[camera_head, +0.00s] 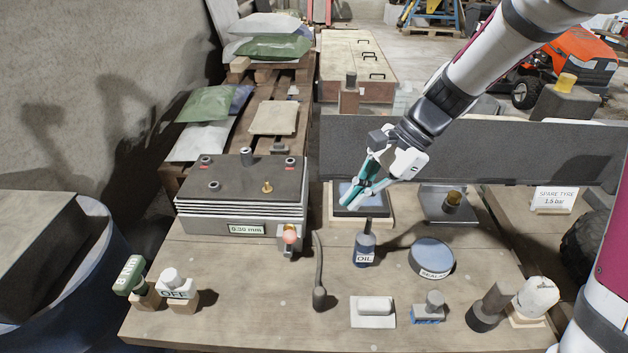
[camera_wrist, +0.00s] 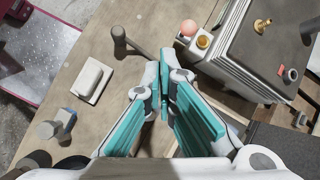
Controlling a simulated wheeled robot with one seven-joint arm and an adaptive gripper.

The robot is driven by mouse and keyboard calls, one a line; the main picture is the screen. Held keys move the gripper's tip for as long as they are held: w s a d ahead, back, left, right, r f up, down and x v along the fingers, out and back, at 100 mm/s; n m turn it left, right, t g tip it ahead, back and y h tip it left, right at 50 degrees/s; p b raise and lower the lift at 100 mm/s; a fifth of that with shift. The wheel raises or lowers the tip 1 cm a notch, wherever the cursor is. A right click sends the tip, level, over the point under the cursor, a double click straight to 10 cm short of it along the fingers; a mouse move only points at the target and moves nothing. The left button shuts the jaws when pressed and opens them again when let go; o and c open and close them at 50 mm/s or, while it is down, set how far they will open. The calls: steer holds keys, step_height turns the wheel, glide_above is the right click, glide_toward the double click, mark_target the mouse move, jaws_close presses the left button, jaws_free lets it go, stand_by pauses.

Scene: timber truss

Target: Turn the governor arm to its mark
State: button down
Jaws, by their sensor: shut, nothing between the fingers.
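My gripper (camera_head: 352,197) is shut and empty, with its teal fingers pointing down over a dark, blue-topped pad (camera_head: 377,207) in a wooden frame at the back of the bench. In the wrist view the fingertips (camera_wrist: 164,72) meet. No part is labelled as the governor arm. A dark rod with a round knob (camera_head: 319,296) lies left of my gripper; it also shows in the wrist view (camera_wrist: 121,40). A pink ball (camera_head: 290,237) sits on a small bracket at the front of the layered block (camera_head: 243,202). I cannot make out a mark.
An oil bottle (camera_head: 365,247) and a round blue-topped tin (camera_head: 432,257) stand close in front of my gripper. A dark beam (camera_head: 470,150) runs behind. The bench's front middle is partly clear.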

mark_target(289, 243)
steer(key=w+a+f+m+p, duration=0.1)
steer(key=a+f+m+p, duration=0.1)
steer(key=a+f, duration=0.2)
steer(key=w+a+f+m+y+p, duration=0.1)
steer(key=a+f, duration=0.3)
steer(key=f, duration=0.4)
steer(key=shift+w+f+m+p, duration=0.2)
steer(key=shift+f+m+p, duration=0.1)
steer(key=shift+m+p, duration=0.25)
steer(key=shift+a+r, duration=0.2)
steer(key=shift+a, duration=0.3)
steer(key=shift+a+r, duration=0.15)
steer(key=shift+a, duration=0.3)
steer(key=shift+s, duration=0.1)
